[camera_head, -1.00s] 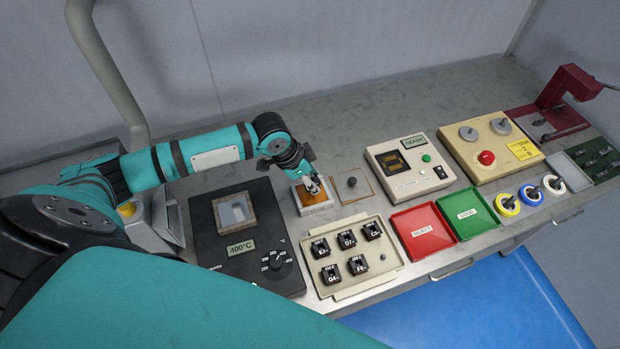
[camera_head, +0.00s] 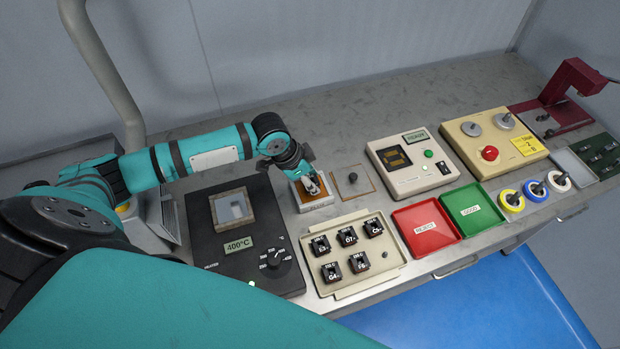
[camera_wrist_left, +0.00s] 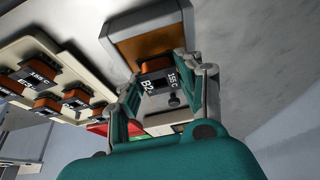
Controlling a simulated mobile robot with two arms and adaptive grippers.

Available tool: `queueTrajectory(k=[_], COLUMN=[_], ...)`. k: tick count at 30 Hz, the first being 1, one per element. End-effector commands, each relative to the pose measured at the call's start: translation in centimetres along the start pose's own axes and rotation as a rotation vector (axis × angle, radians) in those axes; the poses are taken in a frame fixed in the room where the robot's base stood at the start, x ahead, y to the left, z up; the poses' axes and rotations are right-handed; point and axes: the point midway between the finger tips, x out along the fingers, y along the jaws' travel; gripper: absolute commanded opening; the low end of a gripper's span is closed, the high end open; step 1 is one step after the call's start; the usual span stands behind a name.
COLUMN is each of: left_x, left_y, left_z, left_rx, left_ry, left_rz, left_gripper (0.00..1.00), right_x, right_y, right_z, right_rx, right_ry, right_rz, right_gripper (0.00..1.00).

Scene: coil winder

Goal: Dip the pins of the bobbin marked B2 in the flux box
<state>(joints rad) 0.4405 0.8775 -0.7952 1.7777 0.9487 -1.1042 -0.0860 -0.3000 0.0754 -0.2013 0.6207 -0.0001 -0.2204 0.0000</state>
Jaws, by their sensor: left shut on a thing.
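The bobbin marked B2 (camera_wrist_left: 158,82) is dark with an orange winding area, and its label also reads 155 C. My left gripper (camera_head: 313,184) is shut on it, with one finger on each side in the left wrist view (camera_wrist_left: 160,92). The flux box (camera_head: 318,204) is a small pale box with an orange-brown inside. My left fingertips are at its opening in the head view. In the left wrist view the box (camera_wrist_left: 118,27) lies just beyond the bobbin. The bobbin's pins are hidden, so I cannot tell whether they touch the flux. My right gripper is not in view.
A black 400°C solder pot (camera_head: 207,254) stands left of the flux box. A beige tray (camera_head: 346,287) with several other bobbins is in front. Red (camera_head: 428,243) and green bins lie farther right.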

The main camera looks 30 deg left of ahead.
Motion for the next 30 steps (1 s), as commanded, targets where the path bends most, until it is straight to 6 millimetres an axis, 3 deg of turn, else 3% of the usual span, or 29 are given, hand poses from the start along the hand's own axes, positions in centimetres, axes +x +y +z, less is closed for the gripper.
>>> queueTrajectory(k=[15, 30], left_x=[1.2, 1.2], left_y=[0.1, 0.0], left_z=[0.5, 0.5], left_rx=[0.001, 0.0], left_ry=[0.001, 0.0], left_rz=[0.001, 0.0], left_gripper=[0.04, 0.04], right_x=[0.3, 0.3], right_y=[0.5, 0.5], right_z=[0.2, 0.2], right_rx=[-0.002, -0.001], right_ry=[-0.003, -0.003], right_rz=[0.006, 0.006], right_gripper=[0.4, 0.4])
